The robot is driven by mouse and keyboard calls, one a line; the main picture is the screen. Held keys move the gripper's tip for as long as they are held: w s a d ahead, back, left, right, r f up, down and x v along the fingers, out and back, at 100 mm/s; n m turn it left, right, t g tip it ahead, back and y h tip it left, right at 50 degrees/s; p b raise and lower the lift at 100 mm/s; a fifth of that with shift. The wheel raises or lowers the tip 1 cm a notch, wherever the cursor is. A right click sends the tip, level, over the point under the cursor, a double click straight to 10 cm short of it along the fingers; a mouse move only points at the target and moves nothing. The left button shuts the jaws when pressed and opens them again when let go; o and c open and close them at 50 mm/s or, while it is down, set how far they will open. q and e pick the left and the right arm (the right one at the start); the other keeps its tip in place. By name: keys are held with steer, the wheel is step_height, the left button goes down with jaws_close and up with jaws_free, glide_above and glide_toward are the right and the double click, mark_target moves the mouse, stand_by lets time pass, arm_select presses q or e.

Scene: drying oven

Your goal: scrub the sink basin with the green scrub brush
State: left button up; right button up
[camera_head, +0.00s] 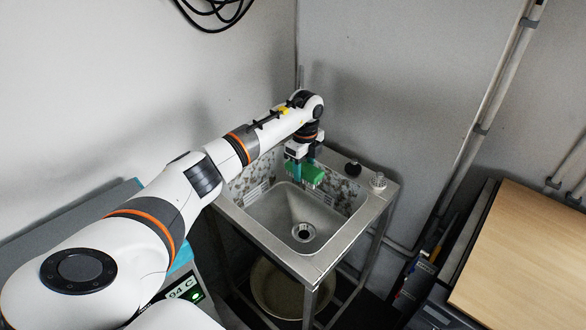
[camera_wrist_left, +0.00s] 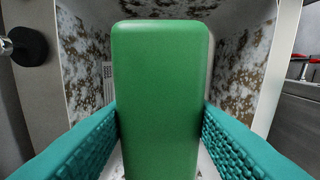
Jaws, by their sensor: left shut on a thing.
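The green scrub brush (camera_head: 312,175) is held in my left gripper (camera_head: 297,168) over the back part of the sink basin (camera_head: 284,210). In the left wrist view the brush's smooth green back (camera_wrist_left: 160,85) sits between the two teal fingers (camera_wrist_left: 160,135), which are shut on it. Pale bristles show under the brush in the head view. I cannot tell whether they touch the basin. The basin's back and side walls are blotched with brown and grey stains; its lower part looks cleaner, with a round drain (camera_head: 303,232). My right gripper is not in view.
A black knob (camera_head: 352,169) and a small metal fitting (camera_head: 378,181) stand on the sink's back right rim. A round bowl (camera_head: 262,292) is under the sink. A wooden-topped cabinet (camera_head: 530,255) stands at the right. Walls close in behind and at the left.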

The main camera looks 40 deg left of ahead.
arm_select(q)
steer(key=a+n, duration=0.1)
steer(key=n, duration=0.1)
steer(key=f+n, duration=0.1)
steer(key=n, duration=0.1)
steer(key=a+n, duration=0.1)
steer(key=n, duration=0.1)
steer(key=shift+a+f, duration=0.35)
steer(key=shift+f, duration=0.05)
steer(key=shift+s+a+f+n, duration=0.1)
steer(key=shift+a+f+n, duration=0.1)
steer(key=shift+n, duration=0.4)
steer(key=shift+a+f+n, duration=0.15)
steer(key=shift+a+n, duration=0.05)
steer(key=shift+n, duration=0.4)
steer(key=shift+d+f, duration=0.1)
